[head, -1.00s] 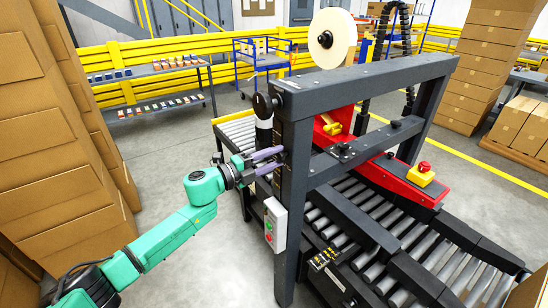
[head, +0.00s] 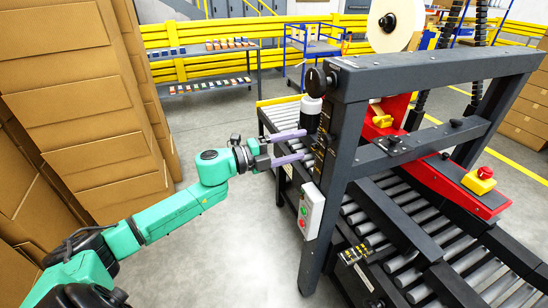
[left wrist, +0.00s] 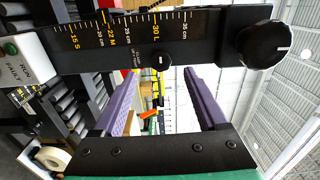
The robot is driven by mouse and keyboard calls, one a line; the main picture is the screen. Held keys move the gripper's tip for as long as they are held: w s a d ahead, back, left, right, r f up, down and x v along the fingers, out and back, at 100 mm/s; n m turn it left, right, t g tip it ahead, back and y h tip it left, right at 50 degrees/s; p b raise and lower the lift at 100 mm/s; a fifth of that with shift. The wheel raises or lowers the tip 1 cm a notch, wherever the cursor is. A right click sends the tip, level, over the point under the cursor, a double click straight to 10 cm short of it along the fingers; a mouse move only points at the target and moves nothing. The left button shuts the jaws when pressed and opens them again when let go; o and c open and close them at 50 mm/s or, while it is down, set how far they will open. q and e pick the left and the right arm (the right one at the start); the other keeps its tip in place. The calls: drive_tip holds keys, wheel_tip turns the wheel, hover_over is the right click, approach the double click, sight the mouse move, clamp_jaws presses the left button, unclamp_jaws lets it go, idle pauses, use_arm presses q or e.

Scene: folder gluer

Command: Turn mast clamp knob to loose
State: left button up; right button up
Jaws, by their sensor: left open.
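The machine's dark mast (head: 341,130) carries a printed scale on its side. In the left wrist view a small round black knob (left wrist: 161,61) with a pale mark sits on the scaled face, beside a small label I cannot read. A larger black knob (left wrist: 265,45) with a white line is at the mast's top end; it also shows in the head view (head: 318,79). My left gripper (head: 306,145) is open and empty. Its purple fingers point at the scaled face, one on each side of the small knob's line, apparently short of it. My right gripper is not in view.
A grey control box (head: 311,210) with green and red buttons hangs below the gripper. A roller conveyor (head: 285,119) lies behind the mast. Stacked cartons (head: 80,100) stand at left. The floor before the machine is clear.

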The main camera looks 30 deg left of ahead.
use_arm(q)
drive_tip(key=b+v, duration=0.1)
drive_tip(key=v, duration=0.6)
drive_tip(key=shift+s+b, duration=0.2)
drive_tip(key=shift+b, duration=0.1)
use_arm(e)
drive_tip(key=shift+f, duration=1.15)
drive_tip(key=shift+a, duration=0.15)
